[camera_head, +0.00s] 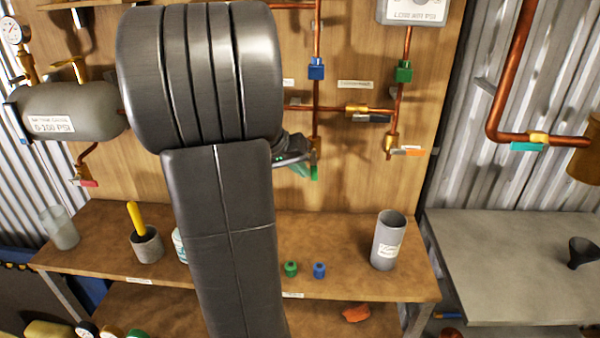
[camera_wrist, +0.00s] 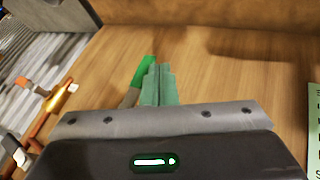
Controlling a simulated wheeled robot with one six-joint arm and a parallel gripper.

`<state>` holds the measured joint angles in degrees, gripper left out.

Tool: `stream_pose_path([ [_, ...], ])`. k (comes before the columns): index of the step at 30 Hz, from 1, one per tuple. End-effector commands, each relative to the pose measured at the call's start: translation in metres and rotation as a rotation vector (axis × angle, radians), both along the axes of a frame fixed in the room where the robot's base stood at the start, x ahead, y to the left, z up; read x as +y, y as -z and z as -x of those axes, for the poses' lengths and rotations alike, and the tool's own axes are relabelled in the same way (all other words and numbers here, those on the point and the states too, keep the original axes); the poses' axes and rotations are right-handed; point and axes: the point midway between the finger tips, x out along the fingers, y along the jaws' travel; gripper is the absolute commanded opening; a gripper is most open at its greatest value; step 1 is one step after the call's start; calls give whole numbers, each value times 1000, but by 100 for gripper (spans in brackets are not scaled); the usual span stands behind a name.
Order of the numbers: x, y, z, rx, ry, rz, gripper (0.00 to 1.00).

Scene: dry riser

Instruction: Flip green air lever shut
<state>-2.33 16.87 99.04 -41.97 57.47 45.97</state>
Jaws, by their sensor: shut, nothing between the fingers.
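The green air lever (camera_head: 314,171) hangs roughly straight down below a brass valve on a copper pipe at the wooden panel. In the wrist view the green lever (camera_wrist: 143,72) shows just left of my fingertips, partly hidden behind them. My gripper (camera_head: 300,169) is right beside the lever, on its left side in the head view. In the wrist view my gripper (camera_wrist: 158,84) has its teal fingers closed together with nothing between them. I cannot tell whether the fingers touch the lever. My arm hides part of the panel left of the lever.
An orange-tipped lever (camera_head: 408,150) and a dark lever (camera_head: 372,118) sit on pipes to the right. A grey tank (camera_head: 70,110) is at left. The wooden bench (camera_head: 345,282) below holds a grey cylinder (camera_head: 388,240), a green cap (camera_head: 290,268) and a blue cap (camera_head: 319,270).

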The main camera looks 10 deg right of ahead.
Motion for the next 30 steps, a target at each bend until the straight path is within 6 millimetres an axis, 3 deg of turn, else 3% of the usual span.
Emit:
stream_pose_path([
  [9, -7, 16, 2, 49, 0, 167, 0],
  [30, -26, 17, 8, 176, 2, 609, 0],
])
